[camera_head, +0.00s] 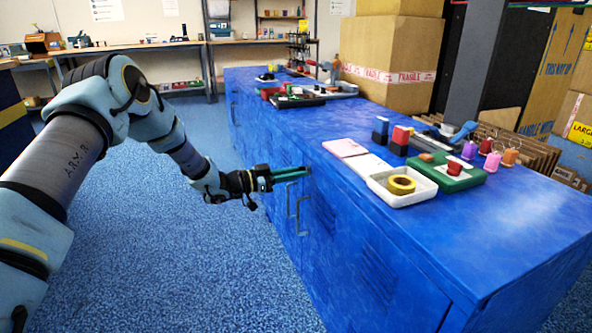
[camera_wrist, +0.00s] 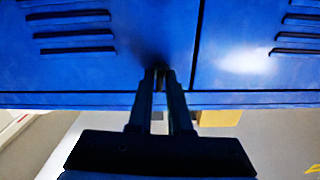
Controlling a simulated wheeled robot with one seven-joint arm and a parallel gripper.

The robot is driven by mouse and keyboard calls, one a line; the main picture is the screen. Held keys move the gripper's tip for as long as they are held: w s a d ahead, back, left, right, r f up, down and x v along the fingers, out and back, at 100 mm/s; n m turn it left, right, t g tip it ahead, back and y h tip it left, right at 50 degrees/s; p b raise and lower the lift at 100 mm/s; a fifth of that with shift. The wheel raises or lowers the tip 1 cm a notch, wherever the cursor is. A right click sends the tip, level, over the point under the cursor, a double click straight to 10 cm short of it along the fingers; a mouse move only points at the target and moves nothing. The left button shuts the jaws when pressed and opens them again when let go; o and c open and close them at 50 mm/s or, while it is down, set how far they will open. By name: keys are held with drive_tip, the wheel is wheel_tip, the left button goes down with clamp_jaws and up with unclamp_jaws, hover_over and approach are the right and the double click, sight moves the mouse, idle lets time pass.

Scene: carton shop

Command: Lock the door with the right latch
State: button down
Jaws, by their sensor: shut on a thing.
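The blue cabinet (camera_head: 395,270) has two doors with upright bar handles, the left handle (camera_head: 290,202) and the right handle (camera_head: 300,214). My gripper (camera_head: 307,171) reaches the top of the doors, just under the counter edge. In the wrist view my gripper (camera_wrist: 161,72) has its fingers nearly together against the blue door front (camera_wrist: 150,35), beside the dark vertical seam between doors (camera_wrist: 196,45). It is shut on a small part, apparently the right latch (camera_wrist: 159,84), mostly hidden between the fingers. The latch's turn or slide position cannot be made out.
The cabinet top holds a white tray with a yellow tape roll (camera_head: 401,184), a green tray (camera_head: 452,181) and a pink pad (camera_head: 345,147). Large cartons (camera_head: 392,50) stand behind. The blue floor (camera_head: 190,270) in front is clear.

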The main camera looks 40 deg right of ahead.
drive_tip(key=shift+n, duration=0.7)
drive_tip(key=c, duration=0.9)
unclamp_jaws()
drive_tip(key=shift+c, duration=0.2)
drive_tip(key=v, duration=1.1)
drive_tip(key=shift+p, duration=0.35)
drive_tip(key=shift+d, duration=0.1)
